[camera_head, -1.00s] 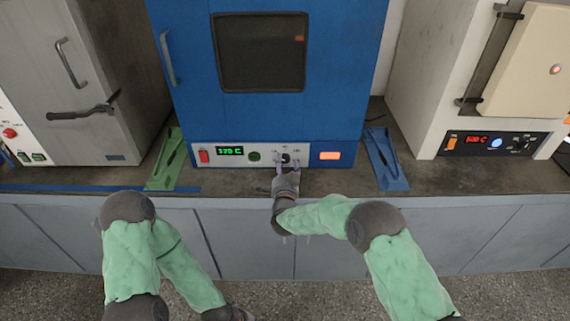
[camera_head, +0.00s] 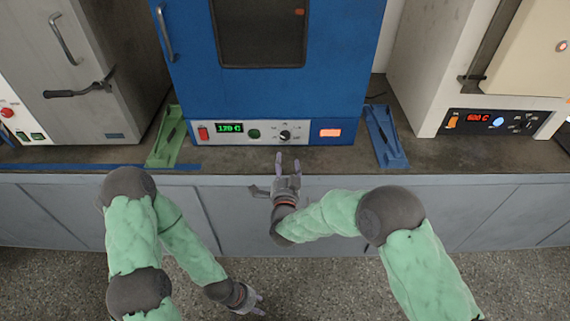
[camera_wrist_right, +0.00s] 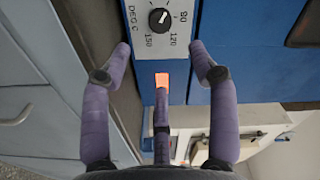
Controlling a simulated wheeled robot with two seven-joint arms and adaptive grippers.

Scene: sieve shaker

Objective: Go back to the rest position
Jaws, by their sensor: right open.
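The knob also shows in the head view (camera_head: 285,135), beside a green display (camera_head: 229,128) that seems to read 120 C. My left gripper (camera_head: 260,304) hangs low over the floor at the bottom; its fingers are too small to judge.
A grey oven (camera_head: 95,60) stands at the left and a cream furnace (camera_head: 455,90) with a red display at the right. A green tool (camera_head: 167,140) and a blue tool (camera_head: 385,138) lie on the bench (camera_head: 330,160). The speckled floor before the cabinets is clear.

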